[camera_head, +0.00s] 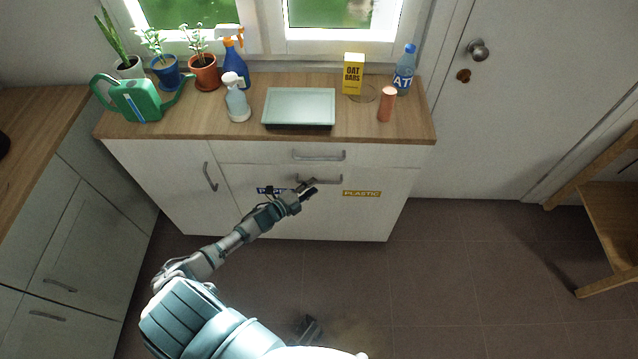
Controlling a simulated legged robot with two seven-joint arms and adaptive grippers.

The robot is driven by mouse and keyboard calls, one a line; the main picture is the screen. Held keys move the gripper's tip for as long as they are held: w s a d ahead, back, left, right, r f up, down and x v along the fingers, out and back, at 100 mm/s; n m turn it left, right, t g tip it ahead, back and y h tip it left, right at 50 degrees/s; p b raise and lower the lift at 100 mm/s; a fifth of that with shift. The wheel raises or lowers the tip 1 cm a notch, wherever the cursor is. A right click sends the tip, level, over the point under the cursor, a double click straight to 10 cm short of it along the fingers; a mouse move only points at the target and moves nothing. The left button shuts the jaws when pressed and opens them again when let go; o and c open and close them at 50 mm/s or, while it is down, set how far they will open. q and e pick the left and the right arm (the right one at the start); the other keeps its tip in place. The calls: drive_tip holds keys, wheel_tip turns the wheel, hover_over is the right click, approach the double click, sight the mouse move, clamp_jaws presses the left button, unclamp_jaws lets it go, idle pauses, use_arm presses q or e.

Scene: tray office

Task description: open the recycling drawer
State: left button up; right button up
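The recycling drawer (375,212) is the wide lower front on the right of the white cabinet. It is closed, flush with the cabinet. It bears a yellow "PLASTIC" label (361,194) and a blue label (271,190), partly covered by my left arm. Its grey bar handle (330,180) is near its top edge. My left gripper (307,189) is at the left part of this handle, overlapping it in the picture. I cannot tell whether it touches the handle or whether its fingers are open.
A shallow drawer with its own handle (319,156) is just above; a cupboard door (165,185) is left. The wooden counter (215,128) holds plants, a watering can, spray bottles, a scale and a box. A wooden chair (610,215) stands far right. Floor before the drawer is clear.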

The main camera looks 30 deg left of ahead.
use_arm(q)
drive_tip(key=x, duration=0.3)
drive_tip(key=shift+w+a+f, duration=0.1)
drive_tip(key=shift+a+f, duration=0.05)
drive_tip(key=shift+w+a, duration=0.15)
drive_tip(key=shift+a, duration=0.05)
use_arm(e)
drive_tip(key=shift+s+a+r, duration=0.15)
drive_tip(key=shift+a+r, duration=0.05)
drive_tip(key=shift+r, duration=0.45)
drive_tip(key=shift+s+a+r, duration=0.15)
drive_tip(key=shift+r, duration=0.45)
use_arm(q)
drive_tip(key=shift+d, duration=0.25)
clamp_jaws()
use_arm(e)
drive_tip(key=shift+d+f, duration=0.1)
drive_tip(key=shift+d, duration=0.2)
